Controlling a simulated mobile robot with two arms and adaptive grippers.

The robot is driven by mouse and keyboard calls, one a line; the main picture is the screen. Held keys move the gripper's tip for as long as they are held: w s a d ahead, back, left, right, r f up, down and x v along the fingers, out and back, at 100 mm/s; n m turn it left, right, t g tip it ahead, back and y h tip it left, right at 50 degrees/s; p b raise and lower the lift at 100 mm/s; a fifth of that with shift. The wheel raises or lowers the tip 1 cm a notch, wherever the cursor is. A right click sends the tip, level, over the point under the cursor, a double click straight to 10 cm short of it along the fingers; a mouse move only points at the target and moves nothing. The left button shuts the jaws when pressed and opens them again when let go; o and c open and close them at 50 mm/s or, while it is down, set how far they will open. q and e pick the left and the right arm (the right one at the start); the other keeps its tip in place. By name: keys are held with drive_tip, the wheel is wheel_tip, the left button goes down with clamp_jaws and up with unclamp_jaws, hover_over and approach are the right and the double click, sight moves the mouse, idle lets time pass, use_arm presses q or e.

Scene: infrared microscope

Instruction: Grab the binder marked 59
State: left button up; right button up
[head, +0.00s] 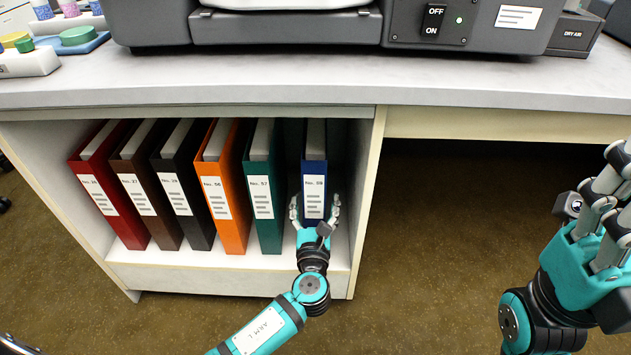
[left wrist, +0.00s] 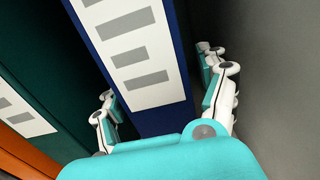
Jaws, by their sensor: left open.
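The blue binder (head: 315,170) labelled No. 59 stands upright at the right end of the binder row in the shelf. My left gripper (head: 315,203) is open in front of its lower spine, with fingers on both sides of it. In the left wrist view the blue binder (left wrist: 152,122) with its white label lies between the spread fingers of my left gripper (left wrist: 158,76). I cannot tell whether the fingers touch it. My right gripper (head: 608,195) is at the right edge of the head view, away from the shelf and partly cut off.
The green binder (head: 263,180) marked 57 stands left of the blue one, with a gap between them. Orange (head: 236,235), black, brown and red binders stand further left. The shelf's right side wall (head: 365,190) is close on the right. A worktop (head: 300,85) overhangs the shelf.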

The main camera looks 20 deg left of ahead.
use_arm(q)
drive_tip(key=shift+w+a, duration=0.1)
drive_tip(key=shift+w, duration=0.35)
clamp_jaws()
drive_tip(key=shift+r, duration=0.15)
